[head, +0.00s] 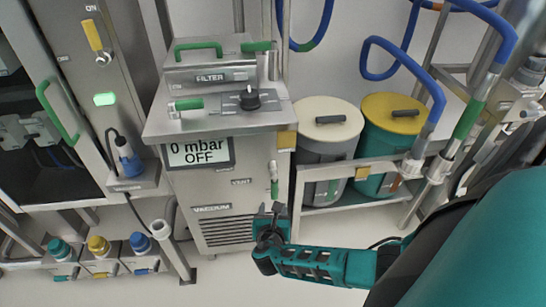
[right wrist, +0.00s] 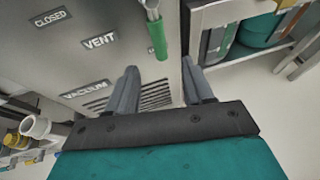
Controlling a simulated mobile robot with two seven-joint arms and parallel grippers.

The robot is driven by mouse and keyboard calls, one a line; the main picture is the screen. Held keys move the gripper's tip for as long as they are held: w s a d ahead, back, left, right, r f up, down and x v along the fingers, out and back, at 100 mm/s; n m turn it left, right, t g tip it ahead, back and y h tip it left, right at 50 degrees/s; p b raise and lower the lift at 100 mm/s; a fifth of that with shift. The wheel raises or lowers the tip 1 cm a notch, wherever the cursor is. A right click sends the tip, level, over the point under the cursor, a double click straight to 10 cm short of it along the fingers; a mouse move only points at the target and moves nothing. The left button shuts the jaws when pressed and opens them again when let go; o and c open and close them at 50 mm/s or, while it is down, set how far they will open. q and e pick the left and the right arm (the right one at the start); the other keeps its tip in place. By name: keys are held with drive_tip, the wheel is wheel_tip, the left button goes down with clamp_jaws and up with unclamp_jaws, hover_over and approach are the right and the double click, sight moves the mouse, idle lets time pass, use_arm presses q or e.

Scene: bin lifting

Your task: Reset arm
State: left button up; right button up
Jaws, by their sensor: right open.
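My right gripper (head: 272,213) is in front of the lower front of the steel vacuum cabinet (head: 225,185) in the head view. In the right wrist view its two grey fingers (right wrist: 162,92) are spread apart, with nothing between them. A green-handled lever (head: 273,180) hangs on the cabinet front just above the gripper; its green grip (right wrist: 157,38) shows beyond the fingers in the right wrist view, apart from them. My right arm comes in from the right. My left gripper is not in view.
Two lidded bins, cream (head: 326,120) and yellow-topped (head: 391,115), stand on a rack right of the cabinet. A vacuum hose fitting (head: 161,230) and several coloured valves (head: 98,245) are at the lower left. The cabinet display (head: 199,152) reads 0 mbar OFF. Floor below the gripper is clear.

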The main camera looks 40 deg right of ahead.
idle(0.5)
drive_tip(key=s+a+f+m+g+y+p, duration=0.1)
drive_tip(key=s+a+f+m+g+y, duration=0.15)
drive_tip(key=s+a+m+y, duration=0.65)
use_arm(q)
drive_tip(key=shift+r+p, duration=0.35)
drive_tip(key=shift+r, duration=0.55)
use_arm(e)
drive_tip(key=s+a+r+m+t+y, duration=0.1)
drive_tip(key=s+a+r+m, duration=0.1)
drive_tip(key=r+m, duration=0.4)
drive_tip(key=s+a+r+m+t+y, duration=0.1)
drive_tip(key=a+r+m, duration=0.4)
drive_tip(key=m, duration=0.5)
drive_tip(key=shift+s+r+t, duration=0.4)
drive_tip(key=shift+t, duration=0.35)
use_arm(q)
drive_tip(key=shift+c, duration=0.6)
use_arm(e)
drive_tip(key=shift+c, duration=0.7)
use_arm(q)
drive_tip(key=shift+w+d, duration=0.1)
use_arm(e)
drive_tip(key=shift+d, duration=0.1)
drive_tip(key=shift+c, duration=0.2)
